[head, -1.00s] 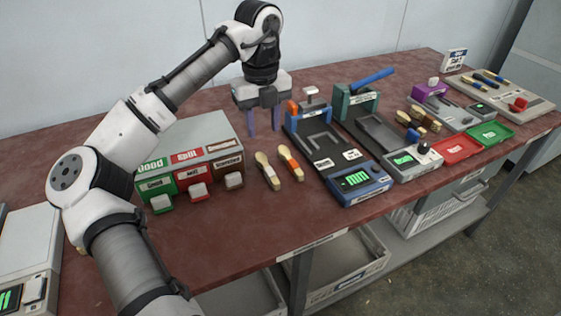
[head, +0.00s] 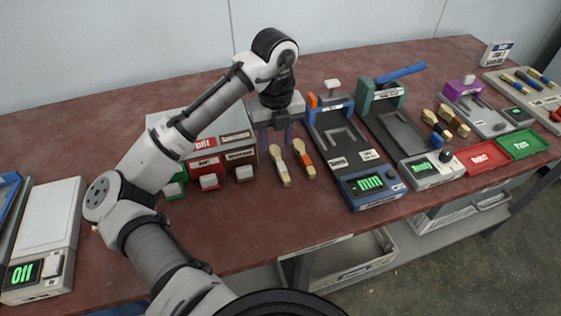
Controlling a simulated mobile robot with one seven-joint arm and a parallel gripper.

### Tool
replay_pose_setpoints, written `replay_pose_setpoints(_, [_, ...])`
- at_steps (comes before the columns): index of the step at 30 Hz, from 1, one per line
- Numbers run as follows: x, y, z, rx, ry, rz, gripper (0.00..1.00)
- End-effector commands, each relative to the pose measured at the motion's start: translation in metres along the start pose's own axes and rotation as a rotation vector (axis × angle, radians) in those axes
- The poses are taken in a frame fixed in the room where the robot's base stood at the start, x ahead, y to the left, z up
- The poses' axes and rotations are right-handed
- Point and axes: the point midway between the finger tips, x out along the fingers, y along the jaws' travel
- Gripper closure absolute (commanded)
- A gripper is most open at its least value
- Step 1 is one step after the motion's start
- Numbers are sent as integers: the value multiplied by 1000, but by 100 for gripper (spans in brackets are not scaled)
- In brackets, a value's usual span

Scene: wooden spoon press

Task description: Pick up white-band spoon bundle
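The white-band spoon bundle (head: 281,165) lies on the red-brown table, a pale wooden bundle with a white band around its middle. An orange-band spoon bundle (head: 305,160) lies just to its right. My gripper (head: 276,142) points down behind the white-band bundle's far end. Its two purple fingers are spread apart with nothing visible between them. The gripper looks apart from the bundle, but its exact height above the table is hard to tell.
A sorting box (head: 240,150) with green, red and brown fronts stands left of the bundles. A blue press (head: 368,186) stands close on the right, with a teal press (head: 432,170) beyond. A scale (head: 42,240) sits far left. The table in front is clear.

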Motion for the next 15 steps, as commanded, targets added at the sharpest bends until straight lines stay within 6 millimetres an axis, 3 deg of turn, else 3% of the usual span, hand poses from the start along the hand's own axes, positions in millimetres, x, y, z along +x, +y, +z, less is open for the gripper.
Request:
replay_pose_setpoints(8, [21, -1, -2, 2, -1, 1, 60])
replay_pose_setpoints(15, [56, -4, -8, 0, 0, 0, 60])
